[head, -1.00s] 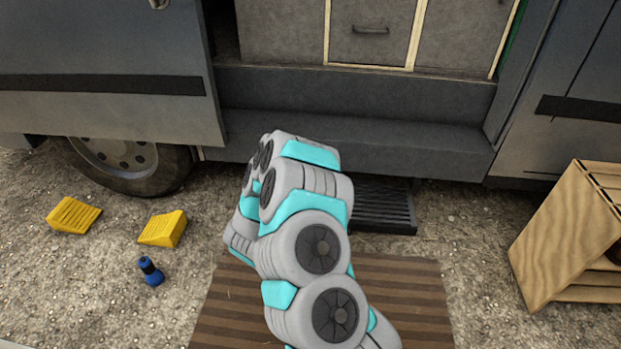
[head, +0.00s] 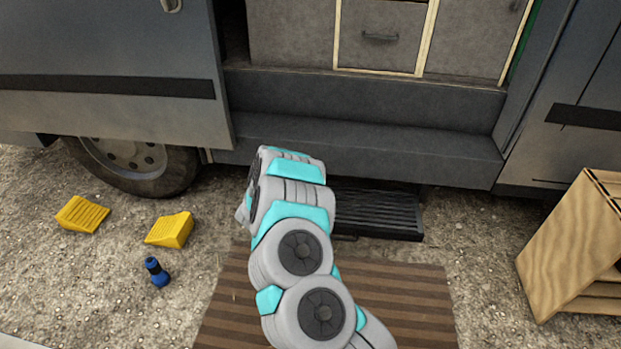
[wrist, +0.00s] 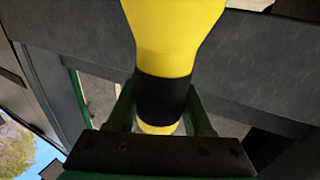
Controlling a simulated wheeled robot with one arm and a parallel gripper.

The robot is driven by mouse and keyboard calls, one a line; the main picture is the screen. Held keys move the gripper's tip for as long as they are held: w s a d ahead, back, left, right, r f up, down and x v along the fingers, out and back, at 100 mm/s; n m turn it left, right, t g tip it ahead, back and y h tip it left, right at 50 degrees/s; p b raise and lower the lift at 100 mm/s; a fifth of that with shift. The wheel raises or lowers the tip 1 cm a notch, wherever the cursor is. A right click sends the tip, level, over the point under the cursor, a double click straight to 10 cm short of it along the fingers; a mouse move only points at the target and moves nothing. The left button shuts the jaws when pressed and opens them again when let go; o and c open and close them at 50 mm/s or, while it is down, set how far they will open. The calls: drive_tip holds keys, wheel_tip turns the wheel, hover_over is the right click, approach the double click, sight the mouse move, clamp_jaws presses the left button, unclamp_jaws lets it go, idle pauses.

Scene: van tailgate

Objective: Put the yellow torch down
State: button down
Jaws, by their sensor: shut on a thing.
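The yellow torch (wrist: 175,40) has a black band (wrist: 162,98) around its middle and fills the centre of the wrist view. My gripper (wrist: 162,110) is shut on it at the black band, one dark green finger on each side. The torch's upper end runs out of the picture. In the head view my grey and turquoise arm hides the gripper and the torch, so I cannot tell what lies directly beneath them. A blue torch-like object (head: 156,272) lies on the gravel at the left.
Two yellow wheel chocks (head: 83,214) (head: 170,230) lie on the gravel near the van's wheel (head: 135,163). A black step (head: 380,213) sits under the sill (head: 370,150). A striped mat (head: 410,300) covers the ground in front. A wooden crate (head: 565,250) stands at the right.

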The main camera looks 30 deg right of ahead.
drive_tip(key=shift+w+f, duration=0.1)
drive_tip(key=shift+f, duration=1.65)
drive_tip(key=shift+f, duration=0.2)
drive_tip(key=shift+c, duration=1.5)
unclamp_jaws()
